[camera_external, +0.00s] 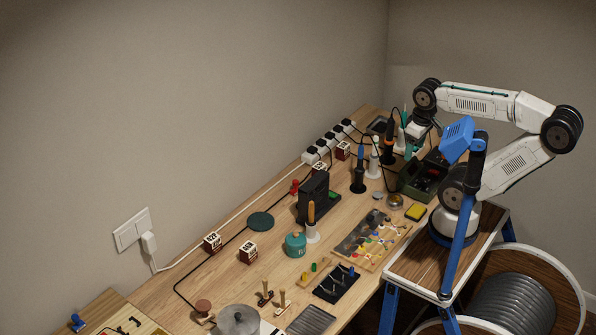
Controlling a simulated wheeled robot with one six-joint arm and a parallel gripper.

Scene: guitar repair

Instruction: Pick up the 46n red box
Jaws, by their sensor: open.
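Several small dark red boxes with white label faces stand on the wooden workbench. One red box (212,242) is at the left by the white cable, and another red box (249,252) is just right of it. A third red box (319,169) and a fourth red box (343,150) are farther back near the power strip. The labels are too small to read surely, so I cannot tell which is 46n. My gripper (411,147) is open over the back right of the bench, apart from all these boxes. Its fingertips are small and partly lost among dark tools.
Soldering irons in stands (359,170), a black device (312,198), a teal jar (295,244) and a parts tray (372,238) crowd the bench. A green toolbox (418,180) is below my gripper. Bare wood shows around the dark green disc (261,221).

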